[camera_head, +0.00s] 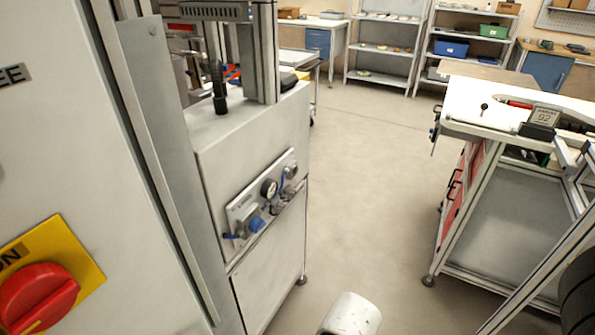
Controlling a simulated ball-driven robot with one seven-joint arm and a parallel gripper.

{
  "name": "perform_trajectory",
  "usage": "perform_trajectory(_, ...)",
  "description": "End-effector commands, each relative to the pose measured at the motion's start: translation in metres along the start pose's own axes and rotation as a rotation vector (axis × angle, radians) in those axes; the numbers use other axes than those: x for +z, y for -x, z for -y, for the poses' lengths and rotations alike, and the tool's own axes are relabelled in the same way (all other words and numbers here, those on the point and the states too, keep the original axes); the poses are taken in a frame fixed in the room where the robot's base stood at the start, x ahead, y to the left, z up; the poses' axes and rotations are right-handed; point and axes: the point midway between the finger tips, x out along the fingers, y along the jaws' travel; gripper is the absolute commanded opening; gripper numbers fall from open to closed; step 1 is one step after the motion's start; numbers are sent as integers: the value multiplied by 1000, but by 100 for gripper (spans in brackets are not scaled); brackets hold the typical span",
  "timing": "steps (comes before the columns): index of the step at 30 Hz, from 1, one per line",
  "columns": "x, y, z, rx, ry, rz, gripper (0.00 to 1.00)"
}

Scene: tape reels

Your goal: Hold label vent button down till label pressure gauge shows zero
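A grey pneumatic panel (246,203) is mounted on the front of a light grey machine cabinet, left of centre. A round pressure gauge (269,188) with a pale dial and dark rim sits on it; its reading is too small to tell. A blue part (257,224) sits below the gauge, and blue tubing is at the panel's sides. I cannot tell which part is the label vent button. My gripper's fingers are not in view; a white rounded part, likely of my arm, shows at the bottom edge, apart from the panel.
A red rotary switch (38,296) on a yellow plate (82,262) is close on the left. A white-topped workbench (480,105) stands at right, with a small display reading 92 (543,117). Shelves (386,48) line the back. The floor (365,190) between is clear.

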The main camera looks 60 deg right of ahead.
Motion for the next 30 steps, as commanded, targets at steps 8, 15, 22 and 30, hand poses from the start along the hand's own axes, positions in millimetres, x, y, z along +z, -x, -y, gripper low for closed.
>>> perform_trajectory(8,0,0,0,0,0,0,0)
perform_trajectory(15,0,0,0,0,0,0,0)
perform_trajectory(22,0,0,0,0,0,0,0)
perform_trajectory(30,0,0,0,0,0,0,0)
